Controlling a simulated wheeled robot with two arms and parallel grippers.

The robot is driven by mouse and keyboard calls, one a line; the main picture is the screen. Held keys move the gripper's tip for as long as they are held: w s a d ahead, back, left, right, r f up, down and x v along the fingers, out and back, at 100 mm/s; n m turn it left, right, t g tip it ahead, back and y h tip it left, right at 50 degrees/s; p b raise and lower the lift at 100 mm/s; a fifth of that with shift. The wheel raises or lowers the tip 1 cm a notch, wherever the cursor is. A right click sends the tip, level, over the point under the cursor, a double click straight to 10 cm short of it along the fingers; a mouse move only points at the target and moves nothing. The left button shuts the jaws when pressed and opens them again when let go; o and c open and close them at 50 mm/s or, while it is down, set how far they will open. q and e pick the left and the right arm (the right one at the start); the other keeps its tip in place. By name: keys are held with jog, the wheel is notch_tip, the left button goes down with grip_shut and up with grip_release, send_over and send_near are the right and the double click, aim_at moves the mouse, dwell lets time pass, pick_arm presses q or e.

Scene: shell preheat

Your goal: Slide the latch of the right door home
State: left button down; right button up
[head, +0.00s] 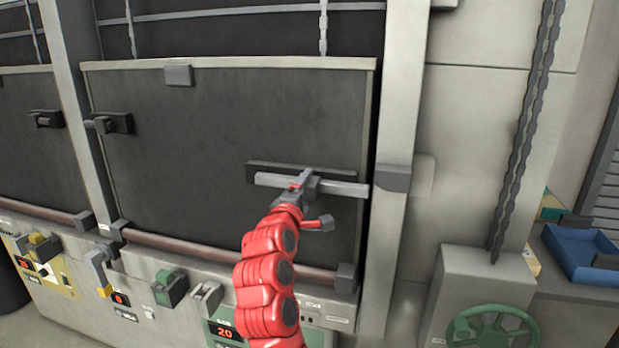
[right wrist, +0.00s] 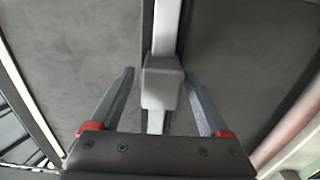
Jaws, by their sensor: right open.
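The dark right door (head: 220,120) hangs shut-looking between pale posts. Its latch is a light grey sliding bar (head: 345,188) on a dark backing plate (head: 256,172). The bar's right end comes up to a grey keeper (head: 393,178) on the right post; I cannot tell whether it is inside it. My right gripper (head: 304,184) is at the middle of the bar. In the right wrist view my right gripper (right wrist: 160,74) is open, one finger on each side of the latch's grey block (right wrist: 162,84), with gaps visible. My left gripper is out of view.
A left door (head: 25,135) with a dark latch fitting stands beyond the middle post. A rail (head: 190,248) and control switches run below. At right are a chain (head: 522,130), a green handwheel (head: 492,328) and a blue tray (head: 580,255).

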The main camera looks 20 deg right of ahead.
aim_at(310, 186)
jog(key=shift+p+x, duration=0.3)
jog(key=shift+x, duration=1.3)
jog(key=shift+f, duration=0.1)
jog(key=shift+c, duration=0.2)
grip_shut()
